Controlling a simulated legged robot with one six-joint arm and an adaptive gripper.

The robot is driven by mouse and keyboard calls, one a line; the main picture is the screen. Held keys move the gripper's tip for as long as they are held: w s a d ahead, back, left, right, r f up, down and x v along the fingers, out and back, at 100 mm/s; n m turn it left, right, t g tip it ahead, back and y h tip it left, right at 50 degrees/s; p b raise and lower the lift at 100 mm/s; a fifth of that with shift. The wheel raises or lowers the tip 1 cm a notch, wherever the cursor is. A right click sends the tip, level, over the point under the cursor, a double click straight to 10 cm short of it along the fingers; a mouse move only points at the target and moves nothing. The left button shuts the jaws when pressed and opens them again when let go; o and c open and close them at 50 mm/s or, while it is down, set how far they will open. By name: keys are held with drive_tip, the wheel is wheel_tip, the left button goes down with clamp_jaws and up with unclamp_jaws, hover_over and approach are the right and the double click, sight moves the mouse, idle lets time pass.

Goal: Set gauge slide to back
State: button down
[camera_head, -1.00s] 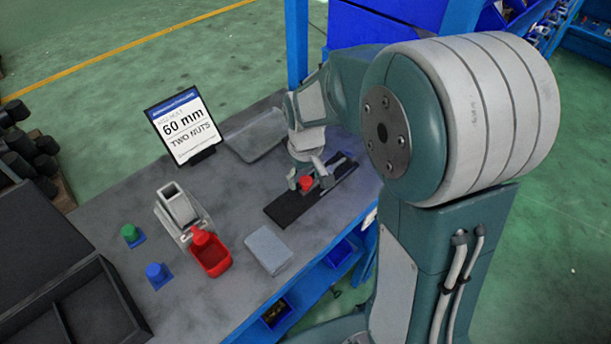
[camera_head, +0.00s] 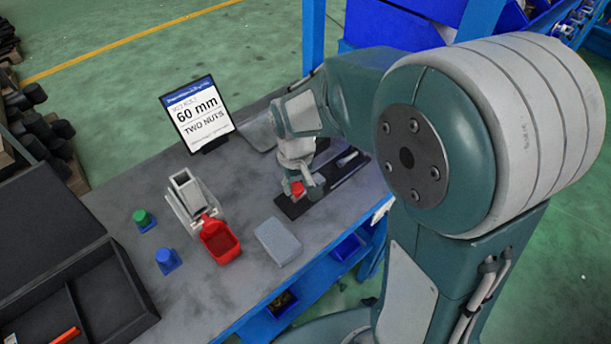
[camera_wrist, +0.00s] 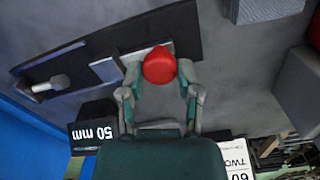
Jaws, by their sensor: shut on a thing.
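The gauge is a long dark board (camera_head: 291,212) lying on the table under my gripper. It also shows in the wrist view (camera_wrist: 75,58) with pale metal parts on it. A red knob (camera_head: 297,188) stands near the board's left end in the head view. My gripper (camera_head: 303,190) is shut on the red knob; in the wrist view the knob (camera_wrist: 159,65) sits between both fingertips. A small grey plate (camera_wrist: 106,69) lies beside the knob on the board. The knob's foot is hidden.
A grey block (camera_head: 278,241), a red bin (camera_head: 220,243) and a grey fixture (camera_head: 190,198) stand left of the board. Green (camera_head: 143,219) and blue (camera_head: 168,259) pegs stand farther left. A "60 mm, two nuts" sign (camera_head: 198,112) stands behind.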

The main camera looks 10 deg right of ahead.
drive_tip(key=shift+s+f, duration=0.1)
drive_tip(key=shift+s, duration=0.05)
drive_tip(key=shift+c, duration=1.5)
unclamp_jaws()
drive_tip(key=shift+a, duration=0.35)
drive_tip(key=shift+d+r, duration=0.15)
drive_tip(key=shift+r, duration=0.05)
wheel_tip(320, 180, up, 12)
drive_tip(key=shift+a+f, duration=0.2)
drive_tip(key=shift+f, duration=0.05)
